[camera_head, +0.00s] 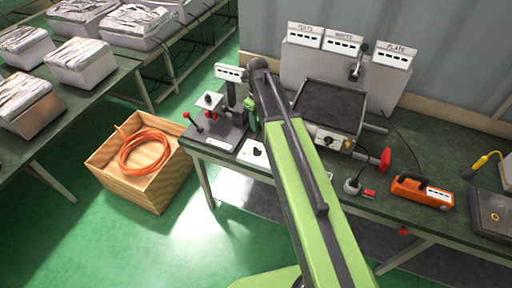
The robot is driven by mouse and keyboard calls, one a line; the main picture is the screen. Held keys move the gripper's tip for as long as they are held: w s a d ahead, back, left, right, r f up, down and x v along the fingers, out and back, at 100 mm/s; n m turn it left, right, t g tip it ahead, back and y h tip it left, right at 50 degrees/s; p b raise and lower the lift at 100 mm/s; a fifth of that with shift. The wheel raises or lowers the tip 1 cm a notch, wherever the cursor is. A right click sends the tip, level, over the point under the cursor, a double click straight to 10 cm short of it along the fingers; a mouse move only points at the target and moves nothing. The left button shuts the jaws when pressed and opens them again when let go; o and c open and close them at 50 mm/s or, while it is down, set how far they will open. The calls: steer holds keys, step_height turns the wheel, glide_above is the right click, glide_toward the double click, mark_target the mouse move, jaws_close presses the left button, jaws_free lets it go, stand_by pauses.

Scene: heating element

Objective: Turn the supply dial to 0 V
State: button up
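A small white panel with a black knob (257,152) lies near the front edge of the bench, just left of my arm. Another panel with a round dial (328,140) is on the front of the dark-topped unit, right of my arm. No voltage marking is readable, so I cannot tell which one is the supply dial or where it points. My gripper (250,122) hangs below the arm's far end, above and behind the white panel and apart from its knob. It is small and partly hidden by my arm, and its fingers are not clear.
A dark stand with a red-knobbed lever (194,121) is left of the gripper. The dark-topped unit (331,105) and a red disc (385,160) are to the right. An orange tool (421,192) lies farther right. A wooden crate (112,157) with orange cable stands on the floor.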

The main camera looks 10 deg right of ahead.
mark_target(257, 149)
step_height(257, 149, down, 17)
steer(key=b, duration=1.6)
steer(key=shift+r, duration=0.25)
jaws_close()
